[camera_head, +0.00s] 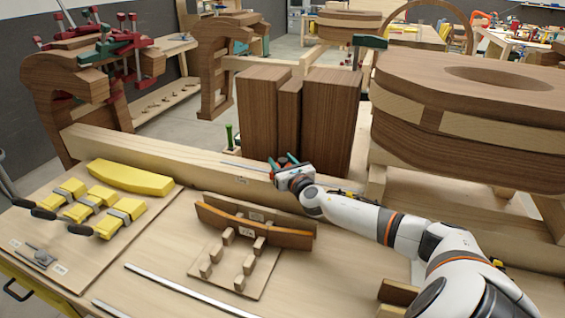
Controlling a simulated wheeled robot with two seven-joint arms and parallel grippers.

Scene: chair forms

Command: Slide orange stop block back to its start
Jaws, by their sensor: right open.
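I cannot pick out an orange stop block for certain; it may be hidden behind my right gripper or too small to see. My right gripper (284,163) is at the long pale beam (155,147), in front of the dark brown upright blocks (262,112). Its jaws are open, and I see nothing held between them. A thin metal strip (242,166) runs along the beam to the left of the gripper. A small label (243,181) is on the beam's front face below it. My left gripper is not in view.
Yellow clamps (90,206) and a yellow curved form (130,177) lie on the left. A large round wooden form (465,95) stands at right.

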